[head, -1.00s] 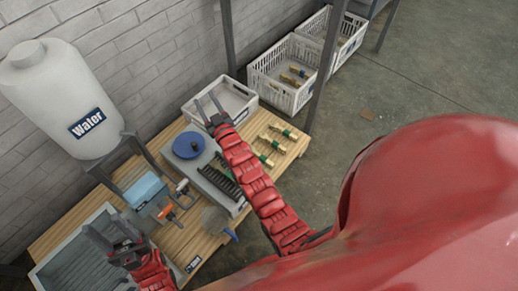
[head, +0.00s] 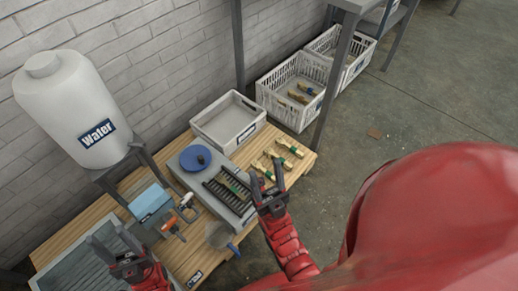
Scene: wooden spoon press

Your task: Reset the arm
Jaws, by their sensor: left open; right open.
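My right gripper (head: 267,182) is open and empty, its fingers pointing up in the picture. It appears in front of the right edge of the grey press unit (head: 213,192), which has a blue round disc (head: 195,158) and a dark slotted rack (head: 228,190). My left gripper (head: 114,250) is open at the lower left, over the grey ribbed tray (head: 75,262). I see nothing between its fingers. Several wooden pieces with green bands (head: 279,160) lie on the wooden table just beyond my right gripper.
A white labelled bin (head: 229,120) stands at the table's back. A white water tank (head: 75,105) is at the left. A blue box (head: 151,204) and an orange tool (head: 171,222) lie on the table. White crates (head: 292,92) and a grey post (head: 336,75) stand behind.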

